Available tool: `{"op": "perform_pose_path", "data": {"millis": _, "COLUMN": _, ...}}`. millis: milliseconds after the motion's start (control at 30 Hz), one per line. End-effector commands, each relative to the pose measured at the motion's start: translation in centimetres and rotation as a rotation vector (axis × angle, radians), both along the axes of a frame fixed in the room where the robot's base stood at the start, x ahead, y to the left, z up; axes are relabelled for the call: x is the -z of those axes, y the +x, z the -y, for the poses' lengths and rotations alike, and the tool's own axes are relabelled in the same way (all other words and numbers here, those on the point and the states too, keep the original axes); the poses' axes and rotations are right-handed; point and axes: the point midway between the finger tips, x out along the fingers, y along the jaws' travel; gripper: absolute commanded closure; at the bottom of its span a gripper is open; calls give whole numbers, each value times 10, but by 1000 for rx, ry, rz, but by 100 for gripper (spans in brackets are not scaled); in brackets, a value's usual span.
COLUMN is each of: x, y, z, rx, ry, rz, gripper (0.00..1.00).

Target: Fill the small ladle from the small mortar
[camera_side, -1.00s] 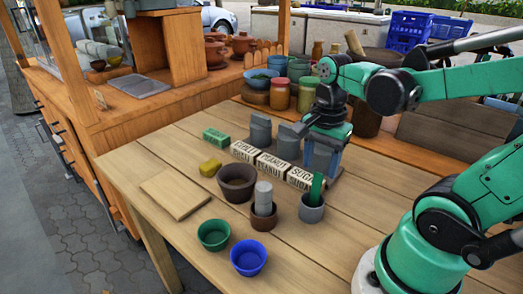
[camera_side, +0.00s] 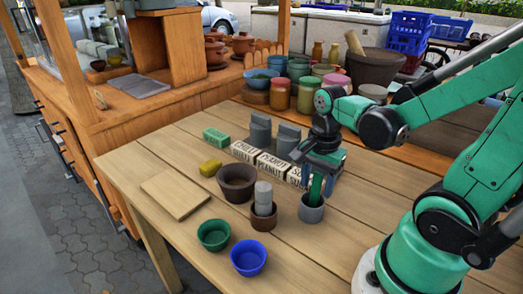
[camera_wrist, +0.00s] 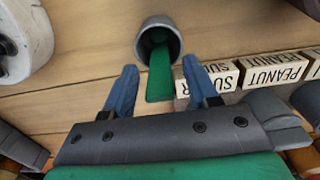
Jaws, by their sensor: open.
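A green ladle handle (camera_side: 316,188) stands up out of a grey cup (camera_side: 311,213) at the right of the table; the ladle's lower end is hidden in the cup. In the wrist view the green handle (camera_wrist: 160,78) rises from the grey cup (camera_wrist: 143,42) towards my gripper (camera_wrist: 164,76). My gripper is open, with one blue finger on each side of the handle and visible gaps. In the side view my gripper (camera_side: 318,178) is just above the cup. A dark brown bowl (camera_side: 237,194), apparently the small mortar, stands to the left; its contents are unclear.
A small brown cup (camera_side: 262,224) holding a grey cylinder stands between bowl and grey cup. Labelled blocks (camera_side: 270,165) stand close behind. A green bowl (camera_side: 213,236), a blue bowl (camera_side: 248,258) and a wooden board (camera_side: 174,195) lie in front and left. The front right is clear.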

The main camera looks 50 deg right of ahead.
Motion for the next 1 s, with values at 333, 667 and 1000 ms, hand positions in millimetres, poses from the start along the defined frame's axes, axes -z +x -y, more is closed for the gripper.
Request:
{"op": "perform_pose_path", "data": {"millis": 333, "x": 0, "y": 0, "z": 0, "rx": 0, "ry": 0, "rz": 0, "gripper": 100}}
{"op": "perform_pose_path", "data": {"millis": 667, "x": -22, "y": 0, "z": 0, "rx": 0, "ry": 0, "rz": 0, "gripper": 100}}
{"op": "perform_pose_path", "data": {"millis": 1000, "x": -49, "y": 0, "z": 0, "rx": 0, "ry": 0, "rz": 0, "gripper": 100}}
